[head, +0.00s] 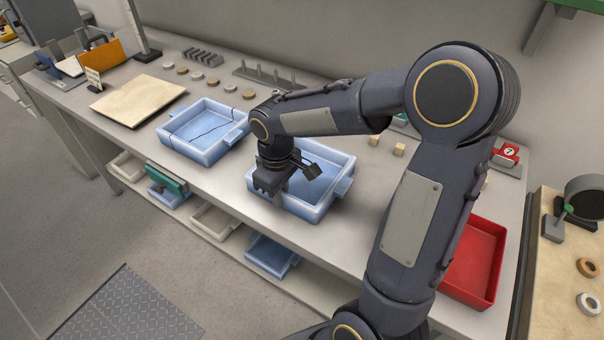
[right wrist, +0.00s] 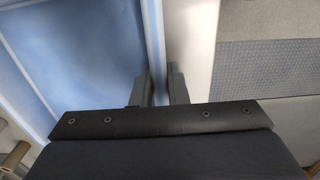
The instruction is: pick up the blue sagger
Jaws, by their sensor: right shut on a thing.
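Two blue saggers, open-topped square trays with side lugs, stand on the workbench. The nearer blue sagger (head: 318,205) is under my right arm; the other blue sagger (head: 182,147), with a dark crack-like line inside, is to its left. My right gripper (head: 281,197) is at the front-left wall of the nearer sagger. In the right wrist view, its fingers (right wrist: 160,84) straddle the light-blue wall (right wrist: 154,35) and are shut on it. The sagger looks level on the bench; I cannot tell whether it is lifted. My left gripper is not in view.
A red bin (head: 474,262) stands right of the nearer sagger. A beige board (head: 138,100) lies on the bench at left. Small discs and wooden cubes (head: 398,149) lie towards the back. The shelf below holds several trays (head: 271,255).

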